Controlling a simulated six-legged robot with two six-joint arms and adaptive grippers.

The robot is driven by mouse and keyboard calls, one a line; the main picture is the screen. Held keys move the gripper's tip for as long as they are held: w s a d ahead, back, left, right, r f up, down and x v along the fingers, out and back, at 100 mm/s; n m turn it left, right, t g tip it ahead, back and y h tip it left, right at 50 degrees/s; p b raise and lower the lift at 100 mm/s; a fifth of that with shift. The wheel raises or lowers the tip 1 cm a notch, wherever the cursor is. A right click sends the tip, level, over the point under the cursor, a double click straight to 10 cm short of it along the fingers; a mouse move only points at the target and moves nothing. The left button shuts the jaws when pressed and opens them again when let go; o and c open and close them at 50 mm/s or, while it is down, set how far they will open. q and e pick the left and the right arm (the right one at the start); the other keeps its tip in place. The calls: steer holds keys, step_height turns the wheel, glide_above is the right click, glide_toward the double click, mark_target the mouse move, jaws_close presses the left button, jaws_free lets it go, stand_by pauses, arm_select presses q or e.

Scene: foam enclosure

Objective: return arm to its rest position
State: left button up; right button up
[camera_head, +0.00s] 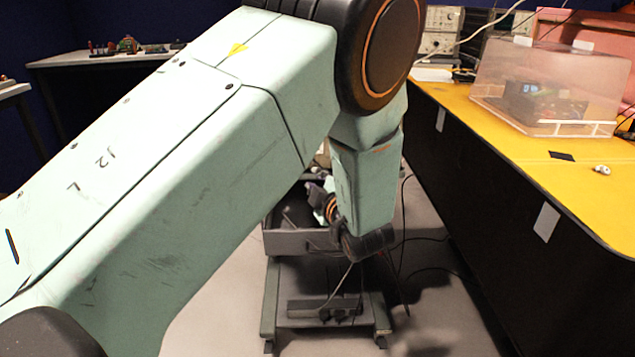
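My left arm (170,150), pale green with a black and orange elbow joint, fills the left and middle of the head view. It rises from the lower left, bends at the top middle and points down. Its dark wrist (362,243) is in front of a grey wheeled cart. My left gripper (323,203) is mostly hidden behind the forearm, over or beside the cart's tray. I cannot tell whether its fingers are open or shut. My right arm and gripper are not in view.
The cart's grey tray (290,243) holds jumbled, partly hidden items. A yellow-topped bench (560,185) with dark sides runs along the right, bearing a clear plastic box (500,75). A side table (85,60) stands at the back left. Cables hang near the cart.

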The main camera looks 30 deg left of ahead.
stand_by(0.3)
arm_select(q)
steer(key=s+d+f+m+g+h, duration=0.1)
steer(key=s+d+f+m+h, duration=0.25)
steer(key=s+f+m, duration=0.4)
steer(key=s+d+f+m+g+h, duration=0.2)
steer(key=s+f+m+h, duration=0.25)
steer(key=f+m, duration=0.6)
steer(key=s+d+f+m+g+h, duration=0.1)
steer(key=s+f+g, duration=0.1)
steer(key=s, duration=0.7)
steer(key=s+d+f+m+g+h+p, duration=0.1)
steer(key=s+f+g, duration=0.2)
steer(key=s, duration=0.7)
steer(key=s+d+f+m+g+h, duration=0.1)
steer(key=s+f, duration=0.3)
steer(key=s, duration=0.6)
steer(key=shift+d+f+m+g+h+p, duration=0.3)
steer(key=shift+m+g+h, duration=0.25)
steer(key=shift+g, duration=0.35)
steer(key=shift+s+a, duration=0.1)
